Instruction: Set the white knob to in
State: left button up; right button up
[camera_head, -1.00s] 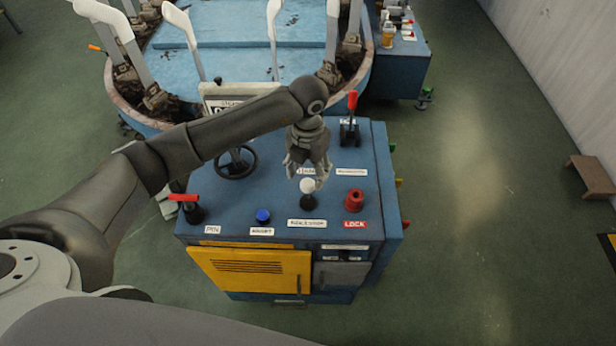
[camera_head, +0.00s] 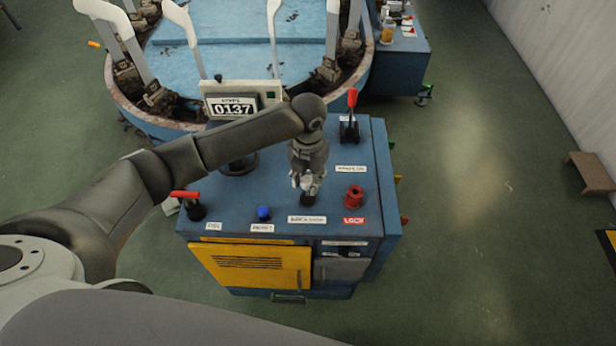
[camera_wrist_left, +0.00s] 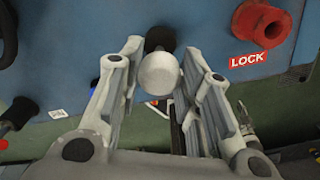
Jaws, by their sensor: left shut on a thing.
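The white knob (camera_head: 308,183) stands on a dark base on top of the blue console (camera_head: 250,200), behind a white label. My left gripper (camera_head: 307,182) reaches down onto it from above, and its fingers partly hide it in the head view. In the left wrist view the round white knob (camera_wrist_left: 159,74) sits between the two fingers of my left gripper (camera_wrist_left: 160,85), with its dark stem beyond it. The left gripper is shut on the knob. My right gripper is in neither view.
A red knob (camera_head: 353,197) with a LOCK label stands just right. A blue button (camera_head: 264,213) and a red-handled lever (camera_head: 187,200) are to the left. A red-topped lever (camera_head: 350,112) and a counter display (camera_head: 236,106) stand behind.

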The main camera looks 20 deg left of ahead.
aim_at(308, 179)
pick_arm(q)
grip_shut()
notch_tip(308, 179, down, 3)
jog(key=b, duration=0.3)
jog(key=shift+s, duration=0.15)
jog(key=o, duration=1.1)
grip_release()
jog(key=shift+w, duration=0.2)
jog(key=shift+r, duration=0.1)
notch_tip(308, 179, up, 12)
jog(key=shift+f, duration=0.1)
